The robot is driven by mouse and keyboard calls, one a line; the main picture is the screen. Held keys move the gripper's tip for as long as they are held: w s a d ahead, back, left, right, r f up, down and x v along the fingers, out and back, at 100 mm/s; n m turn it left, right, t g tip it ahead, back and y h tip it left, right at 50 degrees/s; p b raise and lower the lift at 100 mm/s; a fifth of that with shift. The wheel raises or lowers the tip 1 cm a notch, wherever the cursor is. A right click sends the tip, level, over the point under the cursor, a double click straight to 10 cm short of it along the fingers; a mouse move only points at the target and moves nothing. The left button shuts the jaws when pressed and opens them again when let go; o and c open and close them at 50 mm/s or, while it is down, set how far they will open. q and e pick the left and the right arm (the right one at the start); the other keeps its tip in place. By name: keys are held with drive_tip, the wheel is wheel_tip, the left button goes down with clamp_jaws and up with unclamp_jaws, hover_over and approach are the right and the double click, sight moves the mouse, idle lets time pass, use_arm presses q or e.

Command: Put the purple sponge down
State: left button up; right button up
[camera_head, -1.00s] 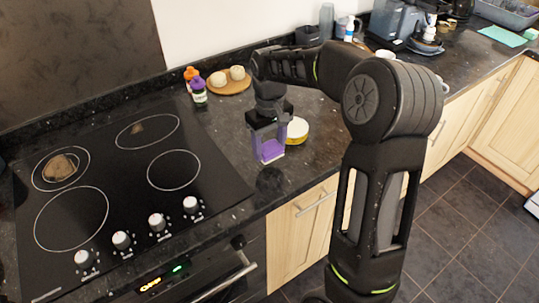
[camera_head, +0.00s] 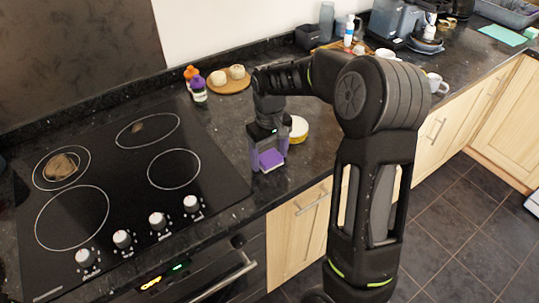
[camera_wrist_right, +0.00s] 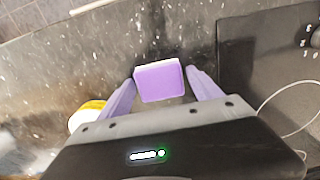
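The purple sponge (camera_head: 270,159), with a pale edge, is at the dark granite worktop just right of the hob. My right gripper (camera_head: 269,163) points down over it, with one purple finger on each side. In the right wrist view the sponge (camera_wrist_right: 160,82) shows between the two fingertips (camera_wrist_right: 160,76). The fingers stand apart, with narrow gaps beside the sponge, so the gripper looks open around it. The sponge's underside is hidden. My left gripper is not in view.
The black hob (camera_head: 110,180) lies to the left. A yellow-and-white round tub (camera_head: 298,128) stands close behind the gripper. Behind are a purple bottle (camera_head: 198,90) and a wooden board (camera_head: 230,86) with pale round items. Worktop right of the tub is partly hidden by my arm.

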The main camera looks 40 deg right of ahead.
sight(270, 157)
drive_tip(key=shift+o, duration=0.4)
drive_tip(key=shift+r, duration=0.1)
drive_tip(key=shift+r, duration=0.2)
wheel_tip(270, 157, up, 12)
drive_tip(key=shift+b, duration=0.45)
drive_tip(key=shift+f, duration=0.15)
idle(0.3)
